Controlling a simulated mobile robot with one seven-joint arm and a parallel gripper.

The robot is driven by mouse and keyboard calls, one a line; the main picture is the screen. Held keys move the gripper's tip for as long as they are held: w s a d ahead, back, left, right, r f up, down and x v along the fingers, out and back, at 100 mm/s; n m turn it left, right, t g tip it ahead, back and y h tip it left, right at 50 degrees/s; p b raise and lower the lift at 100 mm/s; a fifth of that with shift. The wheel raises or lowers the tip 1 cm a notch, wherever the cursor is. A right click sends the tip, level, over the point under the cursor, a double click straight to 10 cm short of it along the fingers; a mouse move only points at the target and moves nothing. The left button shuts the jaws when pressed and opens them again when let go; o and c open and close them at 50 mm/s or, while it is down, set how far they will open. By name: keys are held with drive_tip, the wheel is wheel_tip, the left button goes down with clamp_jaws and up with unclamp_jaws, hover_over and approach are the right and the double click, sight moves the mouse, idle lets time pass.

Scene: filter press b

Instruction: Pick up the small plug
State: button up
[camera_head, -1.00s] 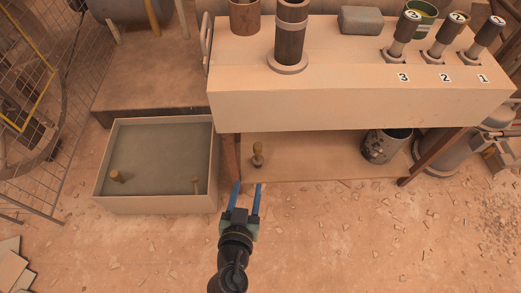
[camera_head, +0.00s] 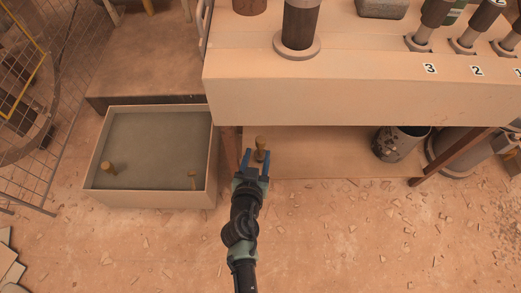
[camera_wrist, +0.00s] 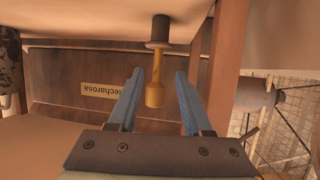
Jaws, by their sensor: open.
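In the wrist view the open fingers (camera_wrist: 160,76) lie to either side of the handle's line. I cannot tell whether they touch it.
The bench (camera_head: 330,99) overhangs the shelf (camera_head: 320,155). A bench leg (camera_head: 229,150) is close left of the plug. A speckled bucket (camera_head: 391,144) stands farther right.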

sight(260, 150)
drive_tip(key=shift+b+x, duration=0.55)
drive_tip(key=shift+x, duration=1.45)
drive_tip(key=shift+s+d, duration=0.1)
drive_tip(key=shift+d, duration=0.05)
clamp_jaws()
